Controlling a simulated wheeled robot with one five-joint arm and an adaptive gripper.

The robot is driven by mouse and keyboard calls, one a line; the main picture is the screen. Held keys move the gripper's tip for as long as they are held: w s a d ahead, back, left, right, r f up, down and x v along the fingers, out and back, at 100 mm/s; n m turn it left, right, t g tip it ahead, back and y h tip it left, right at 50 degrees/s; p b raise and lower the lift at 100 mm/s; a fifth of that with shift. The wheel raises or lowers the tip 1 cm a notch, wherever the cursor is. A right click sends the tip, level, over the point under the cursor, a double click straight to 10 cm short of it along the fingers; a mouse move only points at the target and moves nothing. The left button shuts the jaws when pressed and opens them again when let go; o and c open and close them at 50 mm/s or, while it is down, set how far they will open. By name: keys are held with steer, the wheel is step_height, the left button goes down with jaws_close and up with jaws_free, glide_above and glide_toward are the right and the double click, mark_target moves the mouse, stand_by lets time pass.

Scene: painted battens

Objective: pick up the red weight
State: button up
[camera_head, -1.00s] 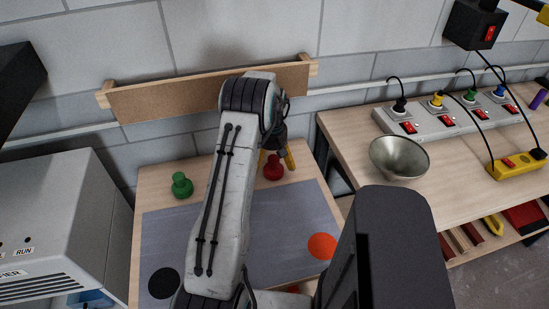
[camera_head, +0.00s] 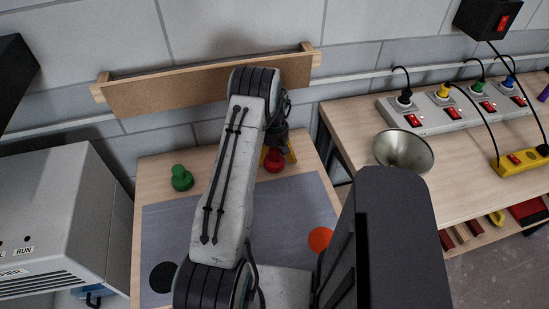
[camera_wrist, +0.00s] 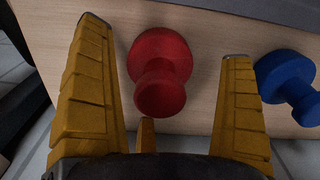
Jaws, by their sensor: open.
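The red weight (camera_wrist: 160,72) stands on the wooden table between the two yellow fingers of my gripper (camera_wrist: 165,65) in the wrist view. There is a gap on each side, so the fingers are open around it and do not visibly touch it. In the head view the red weight (camera_head: 273,160) shows beside my arm near the back of the table, and my gripper (camera_head: 279,157) is partly hidden behind my arm there.
A blue weight (camera_wrist: 288,80) stands close outside the right finger. A green weight (camera_head: 181,178) stands left of my arm. A wooden ledge (camera_head: 170,92) runs behind. A metal bowl (camera_head: 404,152) sits right.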

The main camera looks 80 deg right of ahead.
steer(key=shift+f, duration=0.8)
steer(key=shift+c, duration=0.3)
